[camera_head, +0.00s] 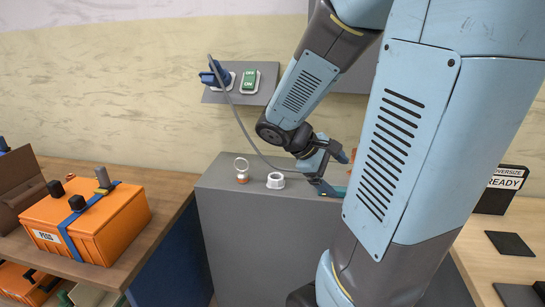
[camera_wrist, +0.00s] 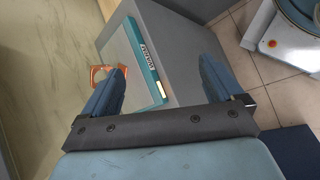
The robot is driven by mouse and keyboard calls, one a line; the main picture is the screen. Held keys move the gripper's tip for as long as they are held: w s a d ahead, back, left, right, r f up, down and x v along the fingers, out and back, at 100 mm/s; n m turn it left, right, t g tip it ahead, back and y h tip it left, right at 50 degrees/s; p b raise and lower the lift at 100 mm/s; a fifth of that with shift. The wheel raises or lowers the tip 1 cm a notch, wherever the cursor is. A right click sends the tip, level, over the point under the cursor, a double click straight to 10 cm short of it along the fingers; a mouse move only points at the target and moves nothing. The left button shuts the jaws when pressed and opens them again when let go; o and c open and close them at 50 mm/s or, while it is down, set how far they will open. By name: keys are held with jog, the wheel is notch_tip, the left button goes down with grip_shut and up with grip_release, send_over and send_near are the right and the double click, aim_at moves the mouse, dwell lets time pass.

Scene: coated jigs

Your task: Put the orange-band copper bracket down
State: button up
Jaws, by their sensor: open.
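A copper-orange bracket (camera_wrist: 98,76) with an open, frame-like shape shows in the wrist view, at the left edge of a pale plate with a teal border (camera_wrist: 150,75). It lies just beyond and left of my left finger, which hides part of it. I cannot tell whether the finger touches the bracket.
A small ring-topped piece (camera_head: 241,169) and a white ring (camera_head: 276,181) stand on the cabinet left of my gripper. A lever switch (camera_head: 218,76) and a green button (camera_head: 250,81) are on the wall.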

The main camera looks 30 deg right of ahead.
jog(key=s+a+r+m+t+y, duration=0.1)
jog(key=a+r+t+y, duration=0.3)
jog(key=a, duration=0.5)
jog(key=s+a+r+m+t+y, duration=0.1)
jog(key=a+r+m+t+y, duration=0.2)
jog(key=a+r, duration=0.3)
jog(key=a+m+y, duration=0.1)
jog(key=a, duration=0.2)
jog(key=shift+s+a+r+t+y, duration=0.2)
jog(key=shift+s+a+t+y, duration=0.1)
jog(key=shift+s+a+t, duration=0.1)
